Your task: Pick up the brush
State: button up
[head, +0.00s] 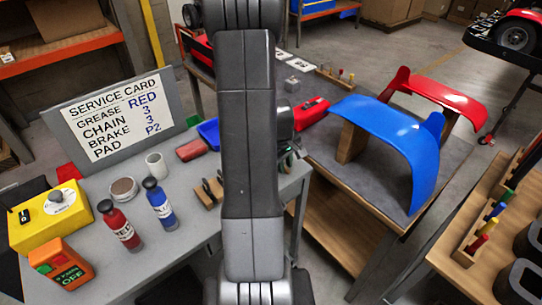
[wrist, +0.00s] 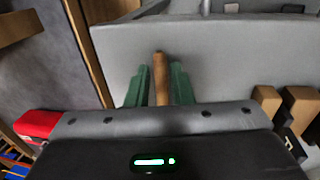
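In the wrist view a round wooden handle (wrist: 160,76), which I take for the brush, stands out between the two green fingers of my gripper (wrist: 161,85). The fingers lie close along both sides of the handle and look shut on it, though a thin gap may show on the left. The brush's head is hidden. In the head view my own arm covers most of the gripper and the brush cannot be made out.
The grey table (head: 180,245) holds a red bottle (head: 120,228), a blue bottle (head: 158,203), a white cup (head: 156,166), a yellow box (head: 50,217), an orange device (head: 62,265) and a service card (head: 115,118). Right of my arm, another table bears a blue curved panel (head: 395,125) and a red one (head: 440,95).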

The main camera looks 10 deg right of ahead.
jog(key=shift+d+f, duration=0.1)
jog(key=shift+f, duration=0.5)
grip_shut()
jog(key=shift+r, duration=0.15)
